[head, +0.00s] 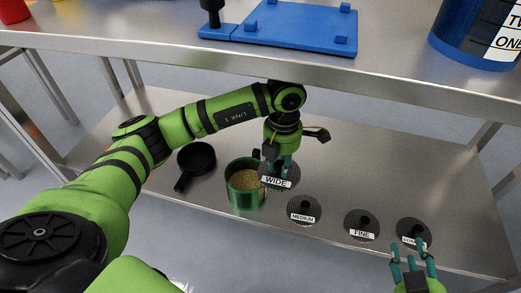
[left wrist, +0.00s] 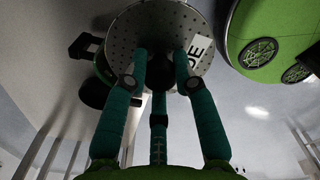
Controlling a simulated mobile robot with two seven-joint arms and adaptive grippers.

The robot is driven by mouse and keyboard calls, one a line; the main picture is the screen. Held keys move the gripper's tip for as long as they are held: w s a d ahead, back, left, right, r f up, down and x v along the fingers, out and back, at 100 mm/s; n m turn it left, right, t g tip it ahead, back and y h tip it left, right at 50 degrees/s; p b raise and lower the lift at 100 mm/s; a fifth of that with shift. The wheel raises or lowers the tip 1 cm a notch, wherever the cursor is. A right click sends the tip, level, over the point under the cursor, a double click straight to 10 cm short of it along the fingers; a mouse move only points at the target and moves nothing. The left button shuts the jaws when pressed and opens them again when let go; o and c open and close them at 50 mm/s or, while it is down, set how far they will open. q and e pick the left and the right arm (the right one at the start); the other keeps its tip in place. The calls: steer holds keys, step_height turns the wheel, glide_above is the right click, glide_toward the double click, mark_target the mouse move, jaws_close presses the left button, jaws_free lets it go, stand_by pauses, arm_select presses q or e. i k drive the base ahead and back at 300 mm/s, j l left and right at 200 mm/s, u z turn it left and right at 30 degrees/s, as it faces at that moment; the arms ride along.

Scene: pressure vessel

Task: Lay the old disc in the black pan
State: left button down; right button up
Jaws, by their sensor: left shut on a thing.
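My left gripper (head: 281,164) is shut on the knob of a grey perforated disc labelled WIDE (head: 277,180). The disc also shows in the left wrist view (left wrist: 150,30), its label partly hidden by a finger. In the head view the disc overlaps the right rim of a green pot (head: 243,194) with grainy tan filling; whether they touch I cannot tell. The black pan (head: 197,157) lies left of the pot, empty, its handle pointing down-left. No disc is marked as old. My right gripper (head: 412,262) looks open and empty near the rightmost disc.
Discs labelled MEDIUM (head: 304,210) and FINE (head: 362,225) and a rightmost disc (head: 413,233) lie in a row on the lower steel shelf (head: 420,180). The upper shelf edge (head: 200,58) runs above my left arm. A blue plate (head: 295,22) lies on top.

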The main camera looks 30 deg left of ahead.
mark_target(198, 161)
steer(key=j+z, duration=0.15)
steer(key=z, duration=0.25)
steer(key=j+z, duration=0.1)
steer(key=z, duration=0.25)
steer(key=k+j+z, duration=0.25)
steer(key=j, duration=0.35)
steer(key=k+j+z, duration=0.25)
steer(key=k+j, duration=0.15)
steer(key=j, duration=0.15)
steer(key=k+j+z, duration=0.25)
steer(key=k+j, duration=0.1)
steer(key=j, duration=0.1)
